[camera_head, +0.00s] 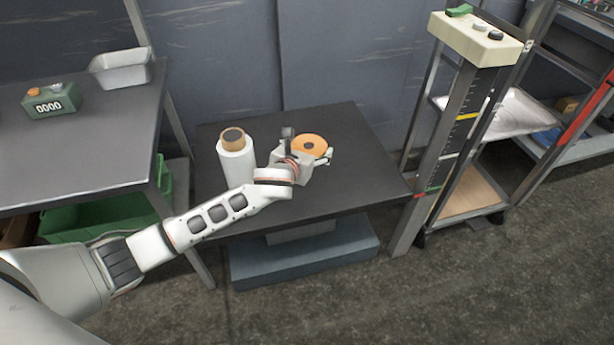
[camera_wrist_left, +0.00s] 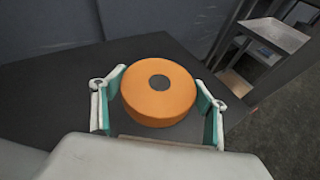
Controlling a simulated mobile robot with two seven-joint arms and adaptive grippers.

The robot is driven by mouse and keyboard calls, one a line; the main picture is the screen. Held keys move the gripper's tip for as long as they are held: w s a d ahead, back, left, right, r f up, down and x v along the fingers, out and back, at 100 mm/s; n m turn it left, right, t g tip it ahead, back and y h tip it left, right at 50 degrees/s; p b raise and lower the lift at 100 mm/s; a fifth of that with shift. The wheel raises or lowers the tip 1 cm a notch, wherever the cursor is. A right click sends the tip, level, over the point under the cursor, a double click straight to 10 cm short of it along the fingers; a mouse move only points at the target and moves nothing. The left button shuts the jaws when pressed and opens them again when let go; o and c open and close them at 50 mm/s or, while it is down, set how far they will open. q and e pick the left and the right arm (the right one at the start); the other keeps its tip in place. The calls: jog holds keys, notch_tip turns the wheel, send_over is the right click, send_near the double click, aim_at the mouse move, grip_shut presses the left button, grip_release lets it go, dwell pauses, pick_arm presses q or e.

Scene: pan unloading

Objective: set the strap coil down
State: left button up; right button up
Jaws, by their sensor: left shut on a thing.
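The strap coil (camera_head: 312,142) is a flat orange ring with a dark hole in its middle. It is over the low dark table (camera_head: 350,190). My left gripper (camera_head: 308,150) is shut on it, one finger on each side. In the left wrist view the coil (camera_wrist_left: 150,103) lies level between the teal finger pads of my left gripper (camera_wrist_left: 161,85). I cannot tell whether its underside touches the tabletop. My right gripper is not in view.
A white film roll (camera_head: 237,165) stands upright on the table, left of my gripper. A higher bench (camera_head: 90,160) with a grey tray (camera_head: 122,72) and green device (camera_head: 50,102) is at left. A post (camera_head: 455,130) and shelving stand at right. The table's right part is bare.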

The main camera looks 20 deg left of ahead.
pick_arm(q)
jog(key=b, duration=0.3)
send_over(309, 188)
notch_tip(309, 188, down, 8)
jog(key=shift+s+f, duration=0.15)
notch_tip(309, 188, down, 2)
jog(key=shift+f+b, duration=0.1)
jog(key=shift+b, duration=0.25)
jog(key=shift+w, duration=0.2)
notch_tip(309, 188, down, 4)
jog(key=shift+s+r+b, duration=0.1)
jog(key=shift+s+b, duration=0.05)
jog(key=shift+b, duration=0.85)
jog(key=shift+a+f, duration=0.1)
jog(key=shift+f, duration=0.3)
jog(key=shift+r, duration=0.3)
jog(key=shift+f, duration=0.2)
jog(key=o, duration=1.2)
jog(key=shift+o, duration=0.3)
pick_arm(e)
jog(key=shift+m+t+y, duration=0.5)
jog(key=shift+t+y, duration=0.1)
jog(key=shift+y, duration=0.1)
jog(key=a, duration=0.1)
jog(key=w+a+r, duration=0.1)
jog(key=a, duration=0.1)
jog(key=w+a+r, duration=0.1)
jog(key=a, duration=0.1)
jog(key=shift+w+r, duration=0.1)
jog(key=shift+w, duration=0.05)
